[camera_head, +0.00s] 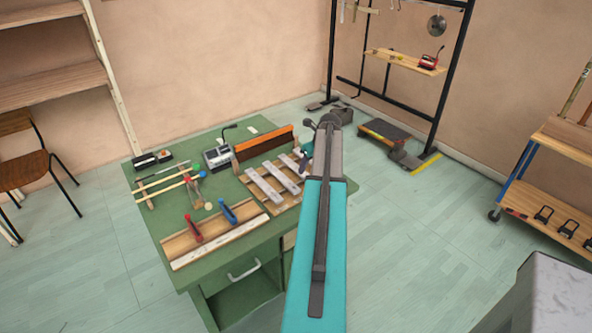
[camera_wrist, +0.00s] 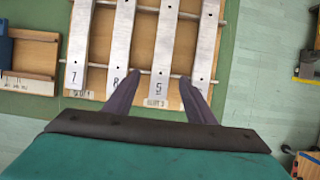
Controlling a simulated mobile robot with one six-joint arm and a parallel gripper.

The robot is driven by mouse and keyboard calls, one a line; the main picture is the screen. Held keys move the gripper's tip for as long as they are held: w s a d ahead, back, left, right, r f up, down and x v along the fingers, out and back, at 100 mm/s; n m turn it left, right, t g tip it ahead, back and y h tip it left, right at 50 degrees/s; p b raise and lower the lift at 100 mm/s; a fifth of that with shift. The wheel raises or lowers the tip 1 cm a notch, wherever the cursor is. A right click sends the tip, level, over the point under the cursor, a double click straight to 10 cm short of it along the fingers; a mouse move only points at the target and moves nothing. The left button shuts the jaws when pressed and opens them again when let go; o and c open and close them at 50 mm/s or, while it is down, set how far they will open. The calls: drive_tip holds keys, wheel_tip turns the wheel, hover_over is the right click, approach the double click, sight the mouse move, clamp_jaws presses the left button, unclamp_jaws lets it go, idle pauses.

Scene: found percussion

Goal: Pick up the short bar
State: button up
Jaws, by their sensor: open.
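Several pale metal bars lie side by side on a wooden frame (camera_head: 284,203) on the green table. In the wrist view they run up and down, and their far ends are cut off by the top edge, so I cannot tell which is shortest.
The green table (camera_head: 205,140) also carries a board with red and blue handles (camera_head: 215,233), sticks, a small device (camera_head: 217,155) and an orange-brown block (camera_head: 264,143). A black rack (camera_head: 455,75) stands behind, a wooden cart (camera_head: 560,150) at right.

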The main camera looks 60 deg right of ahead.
sight(305, 175)
drive_tip(key=shift+f, duration=0.1)
drive_tip(key=shift+p+x, duration=1.2)
drive_tip(key=shift+x, duration=1.35)
drive_tip(key=shift+s+d, duration=0.1)
drive_tip(key=shift+s, duration=0.05)
drive_tip(key=shift+c, duration=0.3)
clamp_jaws()
